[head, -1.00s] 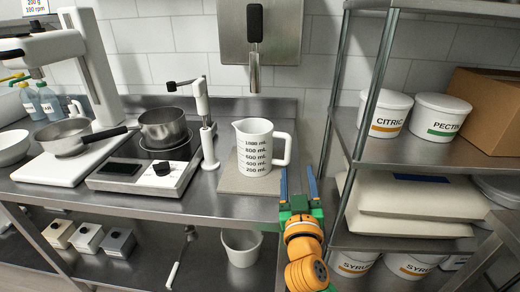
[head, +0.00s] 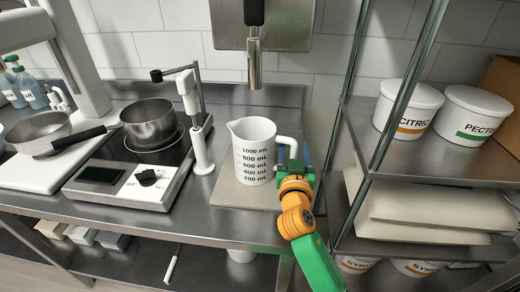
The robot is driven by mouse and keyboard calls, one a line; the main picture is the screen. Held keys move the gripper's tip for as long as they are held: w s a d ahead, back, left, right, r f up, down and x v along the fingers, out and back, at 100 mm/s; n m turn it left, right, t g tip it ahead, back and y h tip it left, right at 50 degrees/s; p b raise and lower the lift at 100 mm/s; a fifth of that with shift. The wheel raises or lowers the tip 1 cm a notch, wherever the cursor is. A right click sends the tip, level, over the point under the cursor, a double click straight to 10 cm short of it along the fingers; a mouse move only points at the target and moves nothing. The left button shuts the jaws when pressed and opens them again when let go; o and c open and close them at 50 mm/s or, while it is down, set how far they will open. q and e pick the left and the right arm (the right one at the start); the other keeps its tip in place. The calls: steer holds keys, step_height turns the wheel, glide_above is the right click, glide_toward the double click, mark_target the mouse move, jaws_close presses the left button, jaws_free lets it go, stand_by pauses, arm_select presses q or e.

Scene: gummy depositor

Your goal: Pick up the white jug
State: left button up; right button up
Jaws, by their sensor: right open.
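The white jug (head: 253,150) stands upright on a grey mat (head: 228,195) on the steel counter, with black volume marks on its front and its handle (head: 291,144) to the right. My right gripper (head: 299,160) is at the handle, with its open fingers pointing away from me; its wrist hides part of them. I cannot tell whether the fingers touch the handle. My left gripper is not in view.
A hotplate (head: 125,175) with a steel pot (head: 151,122) and a stirrer stand (head: 197,125) are left of the jug. A metal tap (head: 254,70) hangs above it. A shelf rack with white tubs (head: 408,108) stands close on the right.

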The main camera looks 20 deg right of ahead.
steer(key=shift+x, duration=1.1)
steer(key=shift+s+a, duration=0.1)
steer(key=shift+s, duration=0.05)
steer(key=c, duration=0.4)
jaws_close()
